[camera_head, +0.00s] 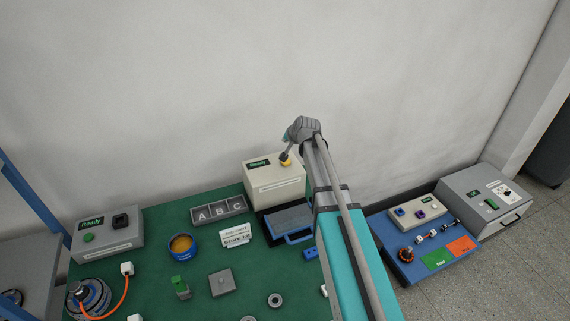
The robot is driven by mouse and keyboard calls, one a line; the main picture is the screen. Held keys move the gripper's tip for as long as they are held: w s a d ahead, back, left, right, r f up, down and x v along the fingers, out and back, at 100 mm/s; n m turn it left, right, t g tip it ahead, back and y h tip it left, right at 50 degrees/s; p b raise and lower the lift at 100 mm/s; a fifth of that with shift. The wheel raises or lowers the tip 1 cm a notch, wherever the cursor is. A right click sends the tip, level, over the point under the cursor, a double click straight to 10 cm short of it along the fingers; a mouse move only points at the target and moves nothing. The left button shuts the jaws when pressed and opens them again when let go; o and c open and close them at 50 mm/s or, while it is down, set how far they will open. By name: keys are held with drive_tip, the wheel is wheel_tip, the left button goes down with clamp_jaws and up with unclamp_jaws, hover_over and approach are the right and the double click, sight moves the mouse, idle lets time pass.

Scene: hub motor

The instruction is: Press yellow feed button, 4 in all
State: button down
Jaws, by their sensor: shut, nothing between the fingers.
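The yellow feed button (284,163) sits on top of a beige box (275,181) at the back of the green table. The box has a small screen that reads "Ready". My gripper (287,156) is shut and points down at the button from above. Its tip is at the button or just over it; I cannot tell whether they touch. The tip covers part of the button. My arm comes in from the lower right and hides the table to the right of the box.
A grey box with a green button (106,234) stands at the left. Lettered bins (219,210), a blue round container (182,246) and a blue tray (289,222) lie near the beige box. A blue board (420,262) is at the right. The wall is close behind.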

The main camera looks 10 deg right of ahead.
sight(286, 162)
drive_tip(key=shift+f+b, duration=3.5)
drive_tip(key=shift+f, duration=0.25)
drive_tip(key=shift+f, duration=0.2)
drive_tip(key=shift+f+b, duration=0.25)
drive_tip(key=shift+b, duration=0.2)
drive_tip(key=shift+f+b, duration=0.45)
drive_tip(key=shift+b, duration=0.05)
drive_tip(key=shift+r, duration=0.1)
drive_tip(key=shift+r+p, duration=0.85)
drive_tip(key=shift+p, duration=0.1)
wheel_tip(286, 162, up, 5)
drive_tip(key=p, duration=0.5)
